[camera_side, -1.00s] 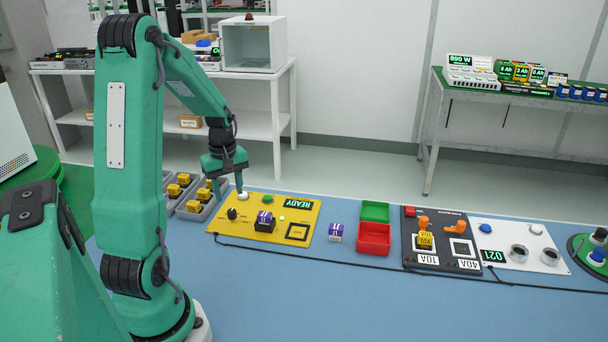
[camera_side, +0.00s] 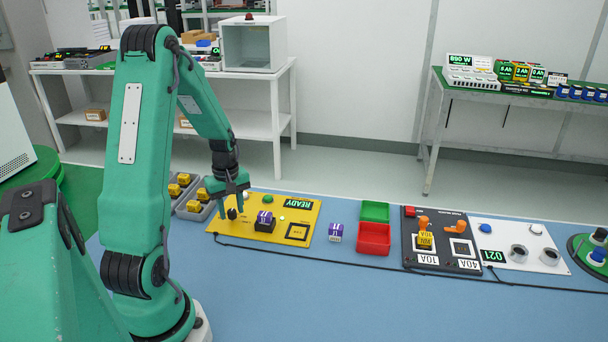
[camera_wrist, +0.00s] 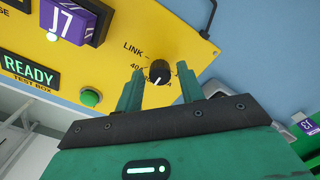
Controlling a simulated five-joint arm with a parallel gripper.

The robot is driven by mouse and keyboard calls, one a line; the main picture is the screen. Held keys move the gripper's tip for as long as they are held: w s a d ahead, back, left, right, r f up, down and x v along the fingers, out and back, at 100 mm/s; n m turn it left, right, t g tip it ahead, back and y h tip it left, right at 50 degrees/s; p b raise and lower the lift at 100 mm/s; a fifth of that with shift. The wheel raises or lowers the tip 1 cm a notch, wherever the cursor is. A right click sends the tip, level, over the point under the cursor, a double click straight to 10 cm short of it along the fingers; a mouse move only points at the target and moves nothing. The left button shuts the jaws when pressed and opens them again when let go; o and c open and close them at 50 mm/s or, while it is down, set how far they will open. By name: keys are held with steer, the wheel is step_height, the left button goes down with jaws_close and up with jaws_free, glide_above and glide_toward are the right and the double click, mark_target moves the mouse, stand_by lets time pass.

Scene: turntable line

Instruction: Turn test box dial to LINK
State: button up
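The yellow test box (camera_side: 275,234) lies on the blue bench, its screen reading READY; the panel also shows in the wrist view (camera_wrist: 115,62). Its black round dial (camera_side: 232,214) is near the left end. In the wrist view the dial (camera_wrist: 159,71) has a white pointer mark on its lower side, away from the printed LINK label (camera_wrist: 133,48) at its upper left. A second label, partly hidden, begins with 40. My gripper (camera_side: 231,208) is over the dial, fingers apart on either side of it (camera_wrist: 159,74). I see no clear contact with the dial.
A purple J7 block (camera_wrist: 67,20) sits on the panel beside a green button (camera_wrist: 90,97). Grey bins (camera_side: 196,212) with yellow parts stand left. Another purple block (camera_side: 336,232) and a red tray (camera_side: 374,239) are right.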

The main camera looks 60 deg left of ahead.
jaws_close()
steer(key=shift+m, duration=0.4)
steer(key=m, duration=0.3)
steer(key=shift+m, duration=0.3)
steer(key=m, duration=0.4)
steer(key=shift+m, duration=0.3)
steer(key=m, duration=0.8)
steer(key=shift+m, duration=0.4)
